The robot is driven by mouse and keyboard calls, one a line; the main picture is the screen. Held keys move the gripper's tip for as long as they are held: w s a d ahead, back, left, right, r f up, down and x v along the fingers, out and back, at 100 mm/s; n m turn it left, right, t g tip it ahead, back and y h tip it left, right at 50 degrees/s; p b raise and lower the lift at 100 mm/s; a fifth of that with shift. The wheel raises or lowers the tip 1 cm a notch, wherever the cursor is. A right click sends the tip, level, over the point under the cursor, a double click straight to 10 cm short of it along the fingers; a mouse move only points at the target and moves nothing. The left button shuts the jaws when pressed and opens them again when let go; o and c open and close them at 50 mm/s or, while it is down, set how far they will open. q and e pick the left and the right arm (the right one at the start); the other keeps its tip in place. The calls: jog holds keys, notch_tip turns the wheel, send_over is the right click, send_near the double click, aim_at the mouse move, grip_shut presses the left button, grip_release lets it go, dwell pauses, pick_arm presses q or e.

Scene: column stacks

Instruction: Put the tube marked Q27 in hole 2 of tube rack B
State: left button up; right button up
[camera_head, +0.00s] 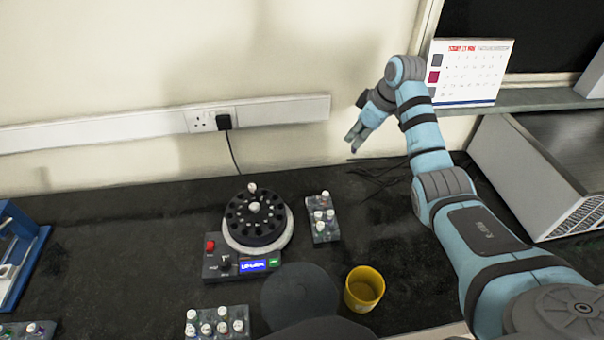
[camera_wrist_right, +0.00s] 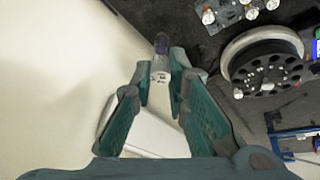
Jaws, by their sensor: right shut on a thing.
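My right gripper (camera_head: 356,137) is raised near the wall, well above the back of the bench. It is shut on a tube (camera_wrist_right: 160,75), which shows between the fingertips in the right wrist view. The tube has a pale body with small dark marks, too small to read, and a dark purple end (camera_wrist_right: 162,43). A grey rack (camera_head: 323,232) with several white-capped tubes stands right of the centrifuge. Another rack (camera_head: 217,325) stands at the front, and part of a third (camera_head: 25,331) shows at the lower left. I cannot read which is rack B. My left gripper is not in view.
A centrifuge (camera_head: 256,220) with a black rotor holds a white-capped tube. A yellow cup (camera_head: 364,289) stands at front right. A blue frame (camera_head: 22,262) is at left, a grey box (camera_head: 545,180) at right. A calendar (camera_head: 470,72) stands on the ledge. Dark bench is free at left.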

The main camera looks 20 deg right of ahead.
pick_arm(q)
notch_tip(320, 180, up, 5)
jog(key=p, duration=0.4)
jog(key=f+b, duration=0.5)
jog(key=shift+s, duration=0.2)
pick_arm(e)
jog(key=s+a+f, duration=0.3)
jog(key=a+f, duration=0.8)
jog(key=f, duration=0.4)
jog(key=shift+a+n+y, duration=0.3)
jog(key=shift+a+y, duration=0.05)
jog(key=shift+y, duration=0.05)
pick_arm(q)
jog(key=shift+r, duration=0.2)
pick_arm(e)
jog(key=shift+s+r, duration=0.15)
pick_arm(q)
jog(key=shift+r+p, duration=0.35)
jog(key=shift+p, duration=0.05)
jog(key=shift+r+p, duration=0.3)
jog(key=shift+p, duration=0.05)
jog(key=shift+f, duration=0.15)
pick_arm(e)
jog(key=shift+f, duration=0.65)
